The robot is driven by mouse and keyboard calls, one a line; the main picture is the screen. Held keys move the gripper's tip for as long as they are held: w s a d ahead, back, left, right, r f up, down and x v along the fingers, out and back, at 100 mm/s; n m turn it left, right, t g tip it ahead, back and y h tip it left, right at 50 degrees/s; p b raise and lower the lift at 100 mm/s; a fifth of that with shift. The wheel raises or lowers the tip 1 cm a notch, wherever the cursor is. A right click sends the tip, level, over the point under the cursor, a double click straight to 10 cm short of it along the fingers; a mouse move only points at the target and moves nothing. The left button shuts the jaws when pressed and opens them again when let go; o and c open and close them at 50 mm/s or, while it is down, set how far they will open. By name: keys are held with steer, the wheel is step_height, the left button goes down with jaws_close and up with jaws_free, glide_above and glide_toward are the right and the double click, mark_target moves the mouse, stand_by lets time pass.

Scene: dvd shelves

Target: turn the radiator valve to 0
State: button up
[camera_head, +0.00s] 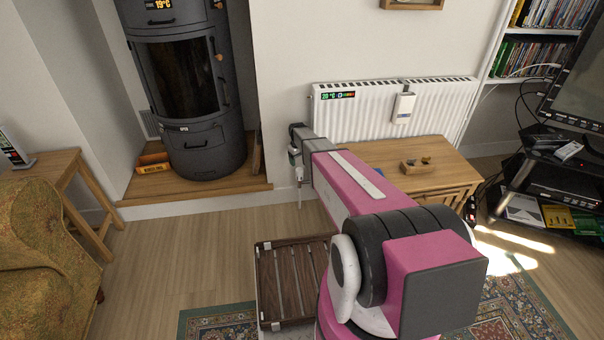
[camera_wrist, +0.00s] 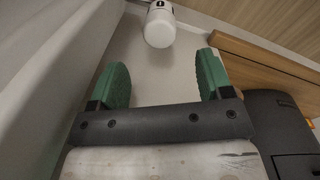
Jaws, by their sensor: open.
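The white radiator (camera_head: 395,112) hangs on the wall behind my arm. In the wrist view the white, rounded valve head (camera_wrist: 159,28) stands at the top centre, with a small dark mark at its upper edge. It lies beyond my green fingertips, roughly in line with the gap between them, and nothing touches it. My gripper (camera_wrist: 163,62) is open and empty. In the head view my gripper (camera_head: 297,147) is at the radiator's lower left end, and a small white valve part (camera_head: 300,173) shows just below it.
The dark stove (camera_head: 190,95) stands left on a wooden hearth (camera_head: 200,191). A low wooden table (camera_head: 440,165) stands in front of the radiator, right of my gripper. A white device (camera_head: 404,106) hangs on the radiator. A TV stand (camera_head: 545,180) is at right.

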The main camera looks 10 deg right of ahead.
mark_target(299, 174)
step_height(299, 174, down, 10)
steer(key=shift+w+d+f, duration=0.1)
steer(key=shift+d+f, duration=0.05)
steer(key=shift+f, duration=0.1)
steer(key=c, duration=0.9)
steer(key=shift+c, duration=0.2)
